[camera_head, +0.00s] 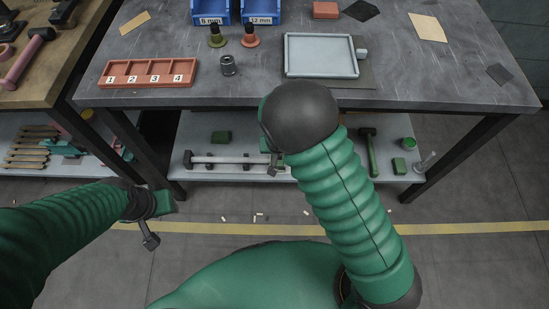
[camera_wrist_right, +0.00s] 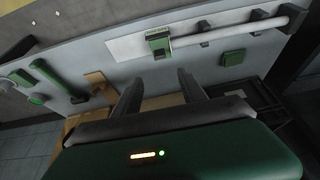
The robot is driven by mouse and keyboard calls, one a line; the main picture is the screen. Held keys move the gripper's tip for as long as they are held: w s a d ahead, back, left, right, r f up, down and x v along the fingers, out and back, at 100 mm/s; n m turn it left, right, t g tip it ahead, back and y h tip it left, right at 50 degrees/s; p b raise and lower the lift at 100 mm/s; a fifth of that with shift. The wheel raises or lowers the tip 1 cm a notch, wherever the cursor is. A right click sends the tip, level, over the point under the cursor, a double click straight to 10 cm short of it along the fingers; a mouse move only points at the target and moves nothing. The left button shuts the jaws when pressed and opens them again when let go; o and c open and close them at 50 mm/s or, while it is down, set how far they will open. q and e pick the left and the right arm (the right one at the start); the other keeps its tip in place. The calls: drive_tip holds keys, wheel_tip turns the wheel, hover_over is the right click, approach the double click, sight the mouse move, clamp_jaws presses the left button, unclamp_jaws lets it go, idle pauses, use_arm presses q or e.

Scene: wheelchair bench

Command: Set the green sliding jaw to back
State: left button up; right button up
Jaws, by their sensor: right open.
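The green sliding jaw (camera_wrist_right: 158,42) sits on a pale bar (camera_wrist_right: 235,28) in the right wrist view, with a small label on its edge. The bar (camera_head: 230,160) also shows on the lower shelf in the head view, its right end hidden behind my right arm. My right gripper (camera_wrist_right: 160,76) is open and empty, its two fingers pointing at the jaw with a gap between. In the head view my right gripper (camera_head: 273,168) is mostly hidden by its arm. My left gripper (camera_head: 150,238) hangs in front of the bench, too small to read.
The bench top (camera_head: 430,80) lies above the shelf. A dark bench leg (camera_head: 440,170) stands at right.

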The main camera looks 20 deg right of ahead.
drive_tip(key=b+x, duration=0.6)
drive_tip(key=x, duration=0.8)
drive_tip(key=shift+f, duration=0.25)
clamp_jaws()
drive_tip(key=shift+r, duration=0.1)
idle(0.4)
